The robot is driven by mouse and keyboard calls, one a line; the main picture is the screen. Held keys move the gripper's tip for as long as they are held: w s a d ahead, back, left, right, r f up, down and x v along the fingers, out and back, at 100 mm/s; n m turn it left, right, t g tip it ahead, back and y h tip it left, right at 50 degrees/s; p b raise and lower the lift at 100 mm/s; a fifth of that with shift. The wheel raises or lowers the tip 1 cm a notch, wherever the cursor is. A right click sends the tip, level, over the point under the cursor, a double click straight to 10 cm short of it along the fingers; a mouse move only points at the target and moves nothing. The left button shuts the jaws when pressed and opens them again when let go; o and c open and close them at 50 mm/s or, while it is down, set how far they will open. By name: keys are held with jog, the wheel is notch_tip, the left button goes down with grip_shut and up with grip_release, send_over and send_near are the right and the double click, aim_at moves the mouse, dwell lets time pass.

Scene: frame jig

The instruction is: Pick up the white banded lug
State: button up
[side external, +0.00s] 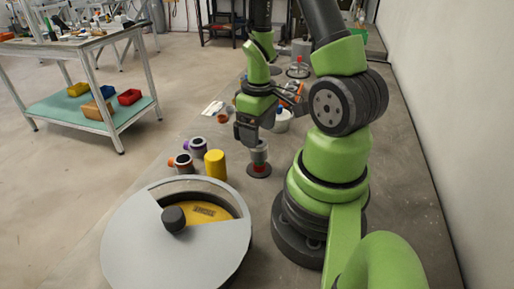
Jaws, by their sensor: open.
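I cannot tell for sure which piece is the white banded lug.
Two dark lugs, one with a purple end (197,146) and one with an orange end (181,163), lie beside a yellow cylinder (215,164). A large round grey cover (135,240) with a black knob fills the front. A workbench (85,45) stands far left.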

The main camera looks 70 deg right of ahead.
jog(key=shift+f, duration=2.4)
jog(key=shift+c, duration=0.5)
jog(key=c, duration=1)
jog(key=shift+r, duration=0.1)
jog(key=shift+d+r, duration=0.1)
jog(key=shift+r, duration=0.65)
notch_tip(320, 180, up, 18)
jog(key=shift+r, duration=0.2)
jog(key=shift+w+a+f, duration=0.1)
jog(key=shift+a, duration=0.1)
